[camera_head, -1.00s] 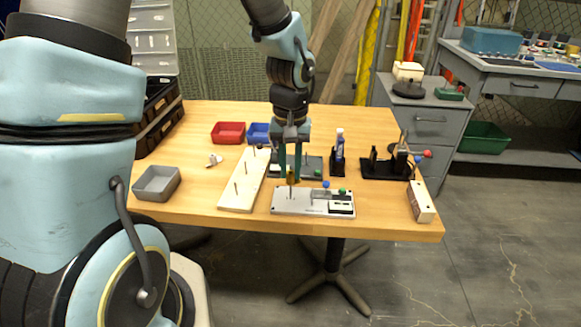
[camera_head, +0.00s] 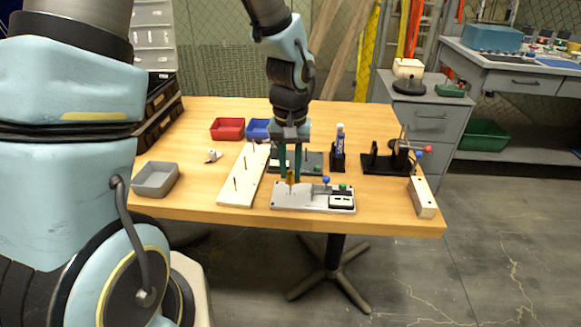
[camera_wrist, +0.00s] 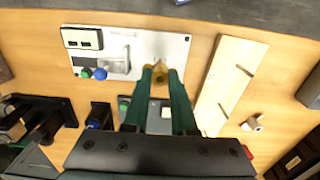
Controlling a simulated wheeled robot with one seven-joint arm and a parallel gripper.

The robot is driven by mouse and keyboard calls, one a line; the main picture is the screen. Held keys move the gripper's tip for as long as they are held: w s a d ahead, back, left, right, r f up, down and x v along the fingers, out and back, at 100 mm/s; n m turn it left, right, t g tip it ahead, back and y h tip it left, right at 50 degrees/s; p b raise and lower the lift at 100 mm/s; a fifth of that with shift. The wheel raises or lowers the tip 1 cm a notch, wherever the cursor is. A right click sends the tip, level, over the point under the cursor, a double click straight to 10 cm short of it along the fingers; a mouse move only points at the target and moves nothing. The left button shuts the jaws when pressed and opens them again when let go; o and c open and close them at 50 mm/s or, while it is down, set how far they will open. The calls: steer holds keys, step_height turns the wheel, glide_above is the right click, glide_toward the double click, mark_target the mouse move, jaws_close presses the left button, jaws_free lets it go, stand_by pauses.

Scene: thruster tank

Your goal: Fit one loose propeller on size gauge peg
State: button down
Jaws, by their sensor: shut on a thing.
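My gripper (camera_head: 290,179) is shut on a small brass-coloured propeller (camera_wrist: 160,75), held between the green fingertips; it also shows in the head view (camera_head: 290,175). The fingers point down over the left part of a pale metal gauge plate (camera_head: 308,207). A thin peg (camera_head: 291,189) stands on the plate just under the propeller. I cannot tell whether the propeller touches the peg or is around it. The plate also shows in the wrist view (camera_wrist: 92,72). A whitish loose part (camera_head: 213,156), perhaps another propeller, lies on the table to the left.
A wooden board with upright pegs (camera_head: 237,190) lies left of the plate. A grey tray (camera_head: 156,180), a red bin (camera_head: 227,129) and a blue bin (camera_head: 258,130) stand farther left and behind. Black fixtures (camera_head: 380,164) are at right. A blue knob (camera_head: 326,181) sits on the plate.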

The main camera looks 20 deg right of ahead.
mark_target(290, 180)
steer(key=shift+f, duration=0.3)
steer(key=shift+f+b, duration=0.35)
steer(key=shift+b, duration=0.05)
steer(key=shift+f, duration=0.1)
steer(key=shift+f+b, duration=0.5)
steer(key=shift+f, duration=0.1)
steer(key=shift+f, duration=0.2)
stand_by(0.3)
steer(key=shift+f, duration=0.2)
steer(key=c, duration=0.6)
jaws_free()
steer(key=shift+c, duration=0.2)
